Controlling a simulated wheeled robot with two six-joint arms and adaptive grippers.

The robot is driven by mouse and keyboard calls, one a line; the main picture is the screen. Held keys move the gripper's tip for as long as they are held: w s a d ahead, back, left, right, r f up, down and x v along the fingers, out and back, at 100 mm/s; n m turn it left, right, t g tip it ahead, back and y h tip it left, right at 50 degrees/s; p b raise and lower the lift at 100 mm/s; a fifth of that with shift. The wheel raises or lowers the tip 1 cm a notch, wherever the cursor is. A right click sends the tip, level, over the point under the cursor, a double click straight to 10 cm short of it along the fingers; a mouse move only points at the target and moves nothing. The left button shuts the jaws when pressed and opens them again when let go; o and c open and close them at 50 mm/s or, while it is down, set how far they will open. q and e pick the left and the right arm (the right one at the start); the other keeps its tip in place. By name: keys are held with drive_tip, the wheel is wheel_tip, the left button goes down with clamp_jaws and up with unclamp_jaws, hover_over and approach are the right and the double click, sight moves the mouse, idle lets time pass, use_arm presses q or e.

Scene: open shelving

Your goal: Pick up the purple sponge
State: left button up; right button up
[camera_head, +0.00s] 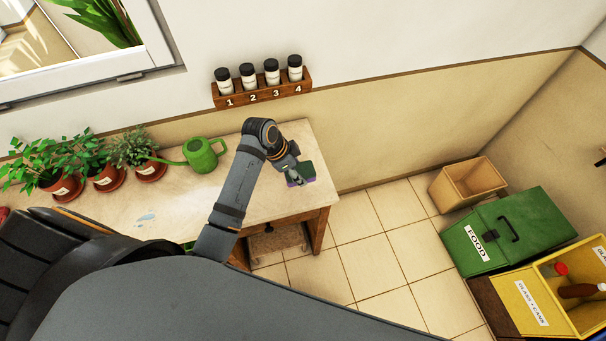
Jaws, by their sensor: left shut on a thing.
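The purple sponge (308,171) has a dark green face and a purple lower edge. It is at the right end of the wooden table (262,205). My left gripper (297,178) is shut on the sponge, and its fingers cover part of it. I cannot tell whether the sponge touches the tabletop. My right gripper is out of view.
A green watering can (200,155) and potted plants (105,175) stand along the table's left back. A wall rack (262,93) holds several numbered jars. A green bin (510,230), yellow bin (540,308) and open box (467,185) stand right. Floor between is clear.

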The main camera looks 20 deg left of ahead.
use_arm(q)
drive_tip(key=s+a+r+b, duration=0.2)
drive_tip(key=s+r, duration=0.4)
drive_tip(key=s, duration=0.4)
drive_tip(key=shift+s+a+r, duration=0.2)
drive_tip(key=shift+s+a, duration=0.1)
drive_tip(key=shift+s, duration=0.1)
